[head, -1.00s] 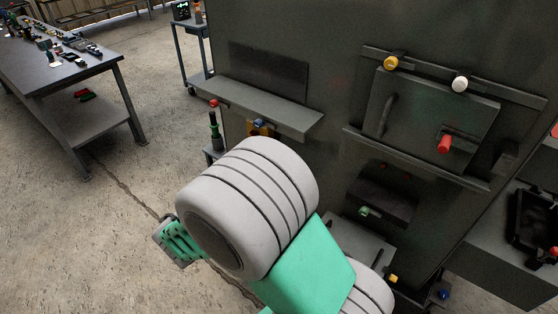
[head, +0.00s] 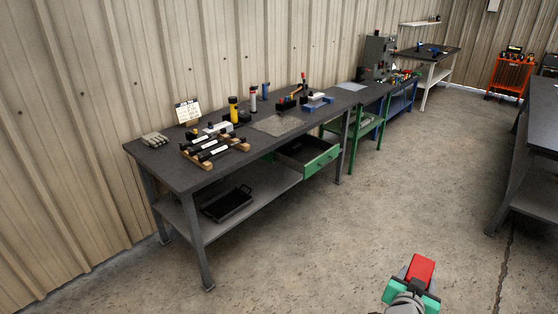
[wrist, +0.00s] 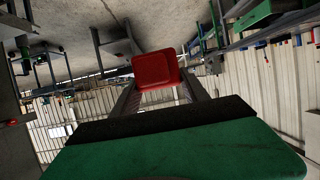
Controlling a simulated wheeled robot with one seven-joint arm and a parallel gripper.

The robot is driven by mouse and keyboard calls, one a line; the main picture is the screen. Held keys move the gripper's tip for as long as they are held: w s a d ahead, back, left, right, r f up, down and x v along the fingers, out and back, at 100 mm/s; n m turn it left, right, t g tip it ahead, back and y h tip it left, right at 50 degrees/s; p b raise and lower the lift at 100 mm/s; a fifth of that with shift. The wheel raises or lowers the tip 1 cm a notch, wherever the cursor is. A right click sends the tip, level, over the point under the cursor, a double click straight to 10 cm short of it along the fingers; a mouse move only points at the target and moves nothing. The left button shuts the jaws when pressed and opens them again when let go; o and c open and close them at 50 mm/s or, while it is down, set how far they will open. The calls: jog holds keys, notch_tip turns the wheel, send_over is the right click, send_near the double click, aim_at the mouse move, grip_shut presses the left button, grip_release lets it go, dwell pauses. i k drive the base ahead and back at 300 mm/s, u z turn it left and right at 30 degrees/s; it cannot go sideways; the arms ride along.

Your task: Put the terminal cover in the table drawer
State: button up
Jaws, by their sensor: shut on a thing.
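My gripper (head: 416,275) shows at the bottom right of the head view, above bare floor and well apart from the table. It is shut on a red piece, which I take for the terminal cover (head: 421,268). In the wrist view the red cover (wrist: 156,70) sits between the two finger tips. The table drawer (head: 320,160) has a green front and is pulled out under the dark-topped table (head: 185,180). Part of its dark inside shows; its floor is hard to make out.
The table top carries black rods on a wooden rack (head: 215,150), a yellow cylinder (head: 233,110), a grey mat (head: 283,125) and several tools. A black tray (head: 227,204) lies on the lower shelf. The floor before the table is clear.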

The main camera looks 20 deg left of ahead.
aim_at(309, 159)
jog(key=u, duration=0.15)
jog(key=i, duration=3.95)
jog(key=u, duration=4.1)
